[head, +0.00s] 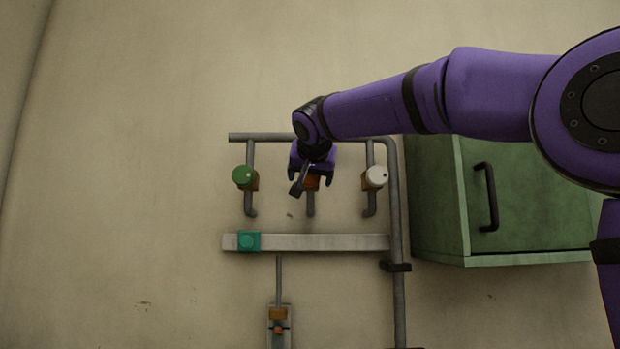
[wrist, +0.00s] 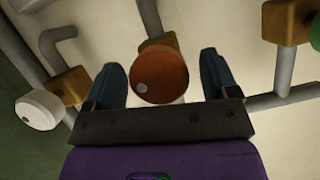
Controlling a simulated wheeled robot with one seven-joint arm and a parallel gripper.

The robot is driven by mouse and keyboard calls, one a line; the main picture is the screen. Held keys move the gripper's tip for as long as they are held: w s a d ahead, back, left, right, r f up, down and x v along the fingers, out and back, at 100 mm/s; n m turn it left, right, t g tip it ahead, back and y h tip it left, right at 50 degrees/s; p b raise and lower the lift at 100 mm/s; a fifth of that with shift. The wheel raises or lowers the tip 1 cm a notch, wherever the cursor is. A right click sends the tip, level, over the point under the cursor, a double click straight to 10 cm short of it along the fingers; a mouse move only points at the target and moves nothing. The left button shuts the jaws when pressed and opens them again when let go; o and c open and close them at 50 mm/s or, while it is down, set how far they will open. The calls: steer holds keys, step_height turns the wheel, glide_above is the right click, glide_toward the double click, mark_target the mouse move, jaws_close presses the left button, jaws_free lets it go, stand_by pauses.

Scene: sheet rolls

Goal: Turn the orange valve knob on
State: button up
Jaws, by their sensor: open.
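The orange valve knob (wrist: 160,76) is a round disc with a pale dot near its lower left edge in the wrist view. It sits on a brass valve body on a grey pipe. In the head view the knob (head: 312,183) is mostly hidden behind my gripper (head: 311,178). In the wrist view my gripper (wrist: 165,85) is open, with one finger on each side of the knob. A gap shows between the knob and the right finger; the left finger is close to the knob's edge, and I cannot tell whether it touches.
A green knob (head: 243,175) and a white knob (head: 377,176) stand on the pipes to either side. Below is a pale rail (head: 320,242) with a teal block (head: 248,241). A green cabinet (head: 520,200) with a dark handle hangs at the right.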

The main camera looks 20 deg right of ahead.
steer(key=shift+w+d+f, duration=0.1)
steer(key=shift+w+f, duration=0.1)
steer(key=shift+w, duration=0.2)
steer(key=c, duration=0.9)
